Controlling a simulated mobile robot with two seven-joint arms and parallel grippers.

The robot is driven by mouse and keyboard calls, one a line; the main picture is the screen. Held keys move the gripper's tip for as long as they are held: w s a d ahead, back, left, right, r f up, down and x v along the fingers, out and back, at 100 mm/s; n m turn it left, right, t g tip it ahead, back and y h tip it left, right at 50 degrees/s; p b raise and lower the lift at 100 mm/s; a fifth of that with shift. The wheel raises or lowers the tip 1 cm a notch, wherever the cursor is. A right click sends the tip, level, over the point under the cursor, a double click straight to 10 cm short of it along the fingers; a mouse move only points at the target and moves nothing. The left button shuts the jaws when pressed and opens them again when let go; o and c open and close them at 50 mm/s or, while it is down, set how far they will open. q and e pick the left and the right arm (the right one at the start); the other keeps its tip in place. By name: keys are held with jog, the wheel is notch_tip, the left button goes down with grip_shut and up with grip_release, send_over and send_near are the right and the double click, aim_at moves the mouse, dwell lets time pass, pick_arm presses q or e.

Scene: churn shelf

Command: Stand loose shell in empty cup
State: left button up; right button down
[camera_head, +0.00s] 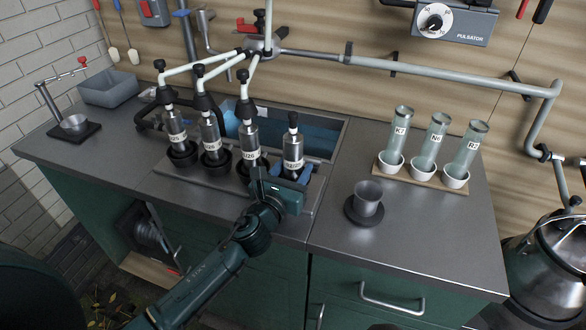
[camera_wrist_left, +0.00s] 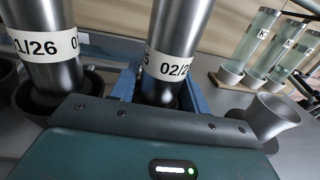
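Steel shells with dated labels stand in a row at the counter's front; three of them (camera_head: 248,138) have hoses on top. The loose shell (camera_head: 292,150), at the row's right end, has only a short black top and no hose. It looks upright. My left gripper (camera_head: 288,176) has its blue fingers on both sides of its lower part and appears closed on it; in the left wrist view the shell (camera_wrist_left: 180,35) stands between the fingers. Its lower end and any cup below are hidden. The neighbouring shell (camera_wrist_left: 38,45) stands in a black cup (camera_wrist_left: 75,85). My right gripper is not in view.
A grey funnel-like cup (camera_head: 368,197) on a dark round base stands to the right. Behind it, glass tubes (camera_head: 430,143) stand in white cups on a board. A blue-lined sink (camera_head: 318,132) lies behind the shells. The counter's right front is clear.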

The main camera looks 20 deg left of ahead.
pick_arm(q)
jog(key=shift+o, duration=1.3)
jog(key=shift+r, duration=0.1)
jog(key=s, duration=0.4)
jog(key=s+a, duration=0.1)
jog(key=s, duration=0.3)
jog(key=s+b, duration=0.1)
jog(key=s, duration=0.3)
jog(key=shift+a, duration=0.2)
